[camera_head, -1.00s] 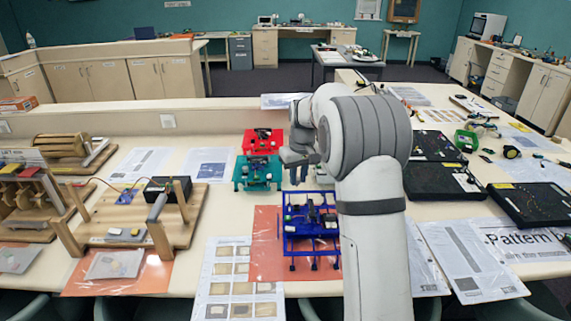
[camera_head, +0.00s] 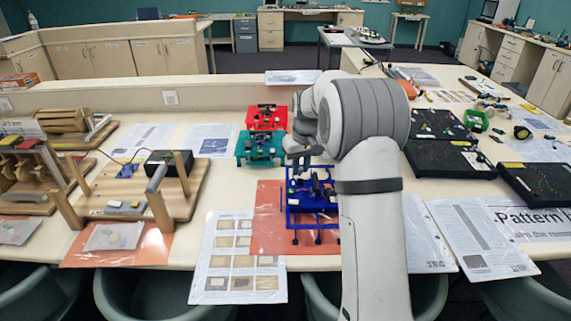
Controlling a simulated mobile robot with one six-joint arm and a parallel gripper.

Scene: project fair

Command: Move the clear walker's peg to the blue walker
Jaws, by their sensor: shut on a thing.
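The blue walker (camera_head: 312,203), an open blue frame with dark parts on top, stands on an orange sheet just left of my arm. My gripper (camera_head: 303,166) is over the back edge of the blue walker, pointing down. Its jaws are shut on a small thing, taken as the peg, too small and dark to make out. A teal walker (camera_head: 260,147) and a red walker (camera_head: 267,117) stand behind and to the left. I cannot see a clear walker; my arm hides part of the table.
Wooden models (camera_head: 140,190) stand at the left. Black boards (camera_head: 447,158) lie right of my arm. Printed sheets (camera_head: 240,255) lie at the front edge, with chairs below it. A low ledge (camera_head: 150,103) runs behind the left side of the table.

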